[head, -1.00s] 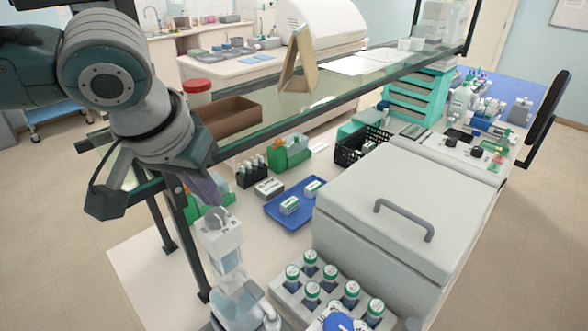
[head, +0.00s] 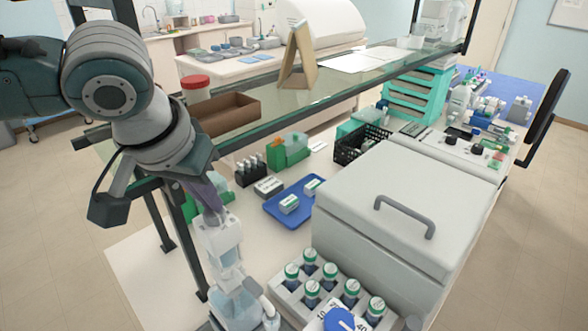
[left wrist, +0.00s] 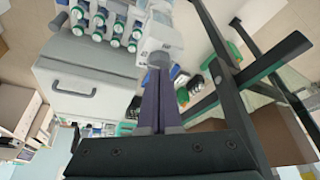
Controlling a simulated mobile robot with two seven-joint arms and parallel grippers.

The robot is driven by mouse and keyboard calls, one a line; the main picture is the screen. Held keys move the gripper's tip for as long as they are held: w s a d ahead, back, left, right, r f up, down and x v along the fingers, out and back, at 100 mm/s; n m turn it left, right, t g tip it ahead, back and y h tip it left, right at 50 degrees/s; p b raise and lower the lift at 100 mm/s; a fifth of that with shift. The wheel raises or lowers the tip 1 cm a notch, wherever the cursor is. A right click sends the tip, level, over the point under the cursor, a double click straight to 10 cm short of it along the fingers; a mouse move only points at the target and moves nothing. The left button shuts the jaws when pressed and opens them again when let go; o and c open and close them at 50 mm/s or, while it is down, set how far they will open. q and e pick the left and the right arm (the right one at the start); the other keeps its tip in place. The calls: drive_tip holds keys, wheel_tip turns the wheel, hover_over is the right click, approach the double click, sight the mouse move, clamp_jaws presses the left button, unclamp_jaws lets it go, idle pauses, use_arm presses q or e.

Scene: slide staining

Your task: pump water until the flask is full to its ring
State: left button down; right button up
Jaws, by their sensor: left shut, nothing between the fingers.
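A white bottle-top pump (head: 222,245) stands on a clear bottle (head: 238,305) at the bottom of the head view. My left gripper (head: 213,208) is shut and empty, pointing down with its fingertips at the top of the pump, seemingly touching it. In the left wrist view the shut fingers (left wrist: 159,68) reach the white pump head (left wrist: 160,40). A pale spout (head: 268,304) comes off the right side of the bottle. I cannot clearly make out the flask, its ring or its water level. My right gripper is not in view.
A glass shelf (head: 300,105) on dark posts runs close beside my left arm. A rack of green-capped bottles (head: 285,300) and a blue dial (head: 338,320) stand right of the pump. A large grey lidded box (head: 390,215) and blue tray (head: 280,213) lie farther off.

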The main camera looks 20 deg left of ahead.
sight(209, 215)
use_arm(q)
drive_tip(key=shift+f+b, duration=1.05)
drive_tip(key=shift+f, duration=0.95)
drive_tip(key=shift+a+f+p, duration=0.1)
drive_tip(key=shift+p, duration=0.2)
wheel_tip(209, 215, up, 6)
drive_tip(key=p, duration=0.6)
drive_tip(key=shift+f, duration=0.1)
drive_tip(key=shift+f, duration=0.1)
idle(0.8)
